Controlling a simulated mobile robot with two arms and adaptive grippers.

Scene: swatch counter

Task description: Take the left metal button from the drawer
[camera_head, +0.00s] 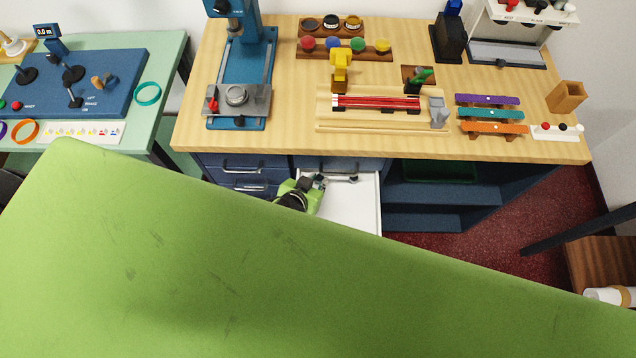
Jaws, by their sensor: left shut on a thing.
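The white drawer (352,208) is pulled out below the front edge of the wooden counter. My left gripper (321,182) is inside its left back part, close under the counter edge. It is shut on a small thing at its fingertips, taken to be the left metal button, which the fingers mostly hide. Small grey metallic shapes (345,179) show just right of the fingertips, too small to tell apart. The front of the drawer is hidden behind a large green part of my own body. My right gripper is not in view.
The wooden counter (289,140) overhangs the drawer's back. A blue press (240,75) stands on it at the left, and a red-rod rack (375,103) in the middle. Closed blue drawers (232,180) lie left of the open one. The drawer's right side looks clear.

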